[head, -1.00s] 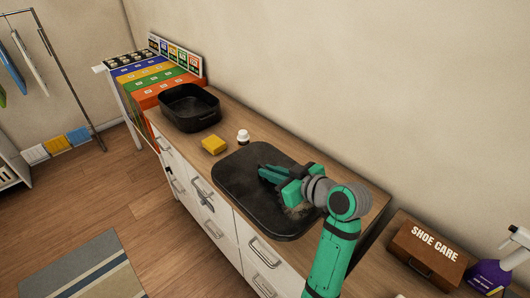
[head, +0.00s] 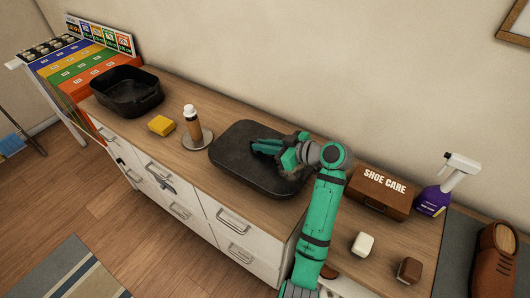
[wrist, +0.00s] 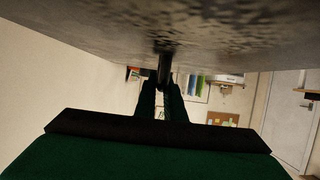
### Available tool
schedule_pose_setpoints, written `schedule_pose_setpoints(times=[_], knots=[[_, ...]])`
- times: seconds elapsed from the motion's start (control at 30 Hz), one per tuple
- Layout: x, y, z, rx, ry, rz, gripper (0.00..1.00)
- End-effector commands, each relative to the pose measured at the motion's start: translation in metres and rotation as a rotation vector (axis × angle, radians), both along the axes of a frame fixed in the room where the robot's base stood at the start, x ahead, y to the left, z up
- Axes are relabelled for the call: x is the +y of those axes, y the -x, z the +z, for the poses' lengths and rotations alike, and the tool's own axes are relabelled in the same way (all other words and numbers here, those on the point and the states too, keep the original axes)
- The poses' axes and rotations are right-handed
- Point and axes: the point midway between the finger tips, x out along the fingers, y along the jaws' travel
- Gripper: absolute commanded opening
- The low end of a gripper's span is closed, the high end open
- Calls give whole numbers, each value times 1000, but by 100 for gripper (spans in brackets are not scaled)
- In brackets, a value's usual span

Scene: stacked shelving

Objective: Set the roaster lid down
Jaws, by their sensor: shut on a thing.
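The dark, rounded-rectangular roaster lid (head: 235,165) is over the middle of the wooden counter in the head view. My gripper (head: 264,147) reaches over its top from the right and is shut on it. In the wrist view, the fingers (wrist: 163,85) close around a dark handle (wrist: 165,66) joined to a broad, grey speckled surface (wrist: 80,30) of the lid. The lid looks about level. I cannot tell whether it touches the counter. The black open roaster pan (head: 128,105) stands at the counter's far left end.
A yellow block (head: 161,126) lies further left. The shoe care box (head: 378,192), purple spray bottle (head: 432,202) and two small blocks are to the right.

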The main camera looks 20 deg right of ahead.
Motion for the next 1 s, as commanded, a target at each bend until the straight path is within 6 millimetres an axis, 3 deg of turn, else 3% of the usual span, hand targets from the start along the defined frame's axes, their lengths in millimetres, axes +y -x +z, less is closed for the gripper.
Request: schedule_pose_setpoints(times=[0.17, 0.43, 0.8, 0.83, 0.87, 0.9, 1.0], knots=[[-7, -2, -7, -1, -1, -2, 0], [-10, -2, -39, -1, -2, -1, 0], [-9, -2, -43, -2, -1, -1, 0], [-9, -2, -43, 1, -1, 0, 16], [-9, -2, -43, 1, -1, 0, 24], [-9, -2, -43, 1, -1, 0, 28], [-9, -2, -43, 1, -1, 0, 28]])
